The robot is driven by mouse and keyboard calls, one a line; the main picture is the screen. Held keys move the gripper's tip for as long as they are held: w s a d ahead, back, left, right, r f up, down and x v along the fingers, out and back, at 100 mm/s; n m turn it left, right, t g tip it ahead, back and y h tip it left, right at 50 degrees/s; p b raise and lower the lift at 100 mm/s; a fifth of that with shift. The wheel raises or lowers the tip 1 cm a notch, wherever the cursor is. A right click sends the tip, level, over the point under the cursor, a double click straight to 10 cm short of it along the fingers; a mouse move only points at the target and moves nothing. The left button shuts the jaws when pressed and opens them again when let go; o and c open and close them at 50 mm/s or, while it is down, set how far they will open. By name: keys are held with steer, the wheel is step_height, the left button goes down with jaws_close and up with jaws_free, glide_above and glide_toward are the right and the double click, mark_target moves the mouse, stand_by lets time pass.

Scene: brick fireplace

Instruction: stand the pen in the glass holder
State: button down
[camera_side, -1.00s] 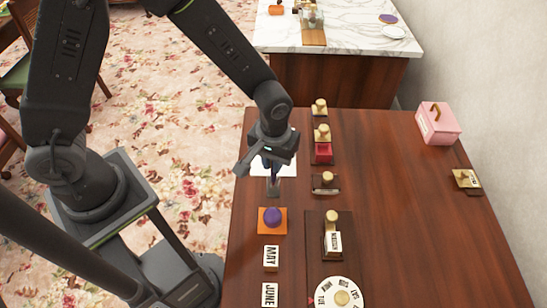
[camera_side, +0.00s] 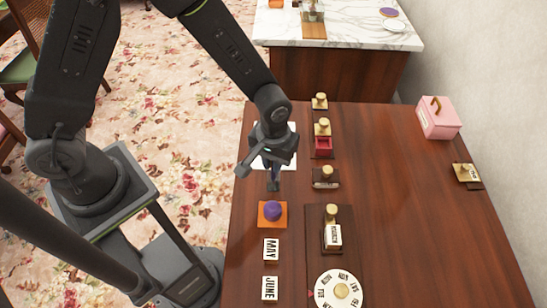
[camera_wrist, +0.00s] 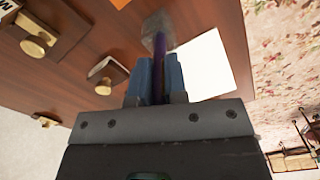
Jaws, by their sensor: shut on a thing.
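My gripper (camera_side: 272,166) is over the left side of the wooden table, pointing down. In the wrist view its two blue fingers (camera_wrist: 160,75) are shut on a dark purple pen (camera_wrist: 158,62). The pen extends from the fingers toward a small grey, see-through glass holder (camera_wrist: 157,24). In the side view the glass holder (camera_side: 273,186) stands just below my gripper. The pen's lower end meets the holder in both views. I cannot tell how deep it sits inside, and the fingers hide its middle.
A white sheet (camera_side: 288,161) lies behind the holder. A purple knob on an orange plate (camera_side: 272,225) is close in front. MAY (camera_side: 271,249) and JUNE (camera_side: 270,288) blocks lie nearer. Brass-knobbed pieces stand to the right. The table's right middle is clear.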

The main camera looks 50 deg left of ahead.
steer(key=shift+f, duration=0.25)
steer(key=c, duration=1.1)
jaws_free()
step_height(320, 180, up, 13)
steer(key=shift+f, duration=0.2)
steer(key=shift+r, duration=0.65)
